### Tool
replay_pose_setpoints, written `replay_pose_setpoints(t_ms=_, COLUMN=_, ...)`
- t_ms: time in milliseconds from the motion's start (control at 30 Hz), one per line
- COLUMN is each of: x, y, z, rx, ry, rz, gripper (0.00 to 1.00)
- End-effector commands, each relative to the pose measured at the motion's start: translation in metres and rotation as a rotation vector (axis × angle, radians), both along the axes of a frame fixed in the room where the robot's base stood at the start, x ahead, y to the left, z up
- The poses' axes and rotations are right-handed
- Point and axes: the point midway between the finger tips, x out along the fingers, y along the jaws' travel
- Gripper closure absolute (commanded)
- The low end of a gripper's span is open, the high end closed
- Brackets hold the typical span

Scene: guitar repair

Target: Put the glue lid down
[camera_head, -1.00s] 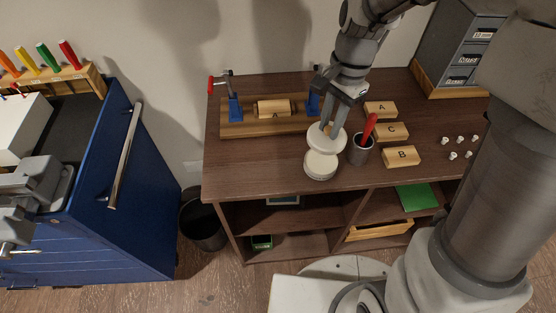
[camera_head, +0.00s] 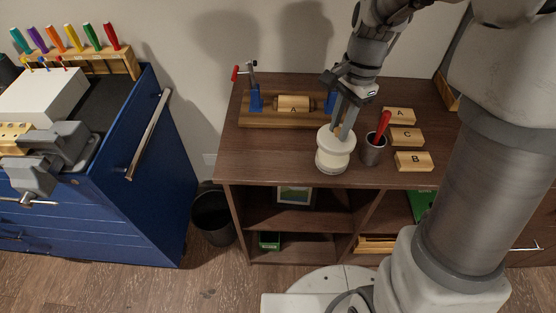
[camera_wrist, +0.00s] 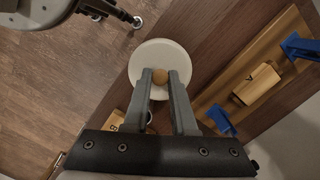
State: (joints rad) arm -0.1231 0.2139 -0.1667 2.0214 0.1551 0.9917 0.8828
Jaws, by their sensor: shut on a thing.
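The glue lid (camera_head: 337,137) is a pale round disc with a small brown knob. My gripper (camera_head: 340,126) points down from above and is shut on the knob. In the wrist view the lid (camera_wrist: 160,57) lies below the fingertips, with the knob between the fingers of my gripper (camera_wrist: 160,77). The white glue pot (camera_head: 332,160) stands on the brown bench top, and the lid appears right over its top. I cannot tell whether lid and pot touch. In the wrist view the lid hides the pot.
A dark cup (camera_head: 372,154) with a red-handled tool stands just right of the pot. Wooden blocks (camera_head: 413,161) marked with letters lie farther right. A wooden jig (camera_head: 275,119) with blue clamps is behind. Bench top (camera_head: 262,160) left of the pot is clear.

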Motion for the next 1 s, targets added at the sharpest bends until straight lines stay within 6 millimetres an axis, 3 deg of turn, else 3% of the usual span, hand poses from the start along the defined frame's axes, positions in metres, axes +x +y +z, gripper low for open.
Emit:
replay_pose_setpoints(t_ms=167, x=0.005, y=0.017, z=-0.012, rx=0.0, ry=0.001, rz=0.0, gripper=1.0)
replay_pose_setpoints(t_ms=400, x=0.02, y=0.07, z=-0.046, rx=-0.001, ry=0.003, rz=0.001, gripper=1.0)
replay_pose_setpoints(t_ms=600, x=0.031, y=0.102, z=-0.065, rx=-0.001, ry=0.001, rz=-0.001, gripper=1.0)
replay_pose_setpoints(t_ms=833, x=0.033, y=0.111, z=-0.077, rx=0.0, ry=0.001, rz=-0.005, gripper=1.0)
replay_pose_setpoints(t_ms=1000, x=0.033, y=0.111, z=-0.102, rx=0.0, ry=0.003, rz=-0.004, gripper=1.0)
